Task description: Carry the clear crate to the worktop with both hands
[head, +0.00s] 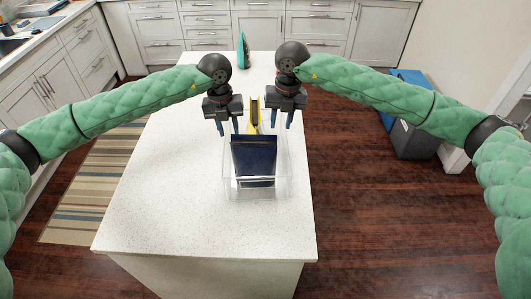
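The clear crate (228,190) is over the white worktop (170,200), near its right edge, and appears to rest on it. A dark blue flat item (254,157) stands in the crate, and a yellow item (254,108) shows at its far side. My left gripper (228,131) is at the crate's far left corner with its fingers apart, pointing down. My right gripper (281,124) is at the far right corner, also with fingers apart. I see no crate wall clearly pinched by either; the clear walls make contact hard to judge.
A teal and dark upright object (243,50) stands at the worktop's far end. A blue and grey bin (412,138) is on the floor to the right. A striped rug (85,190) lies to the left. The worktop's left half is clear.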

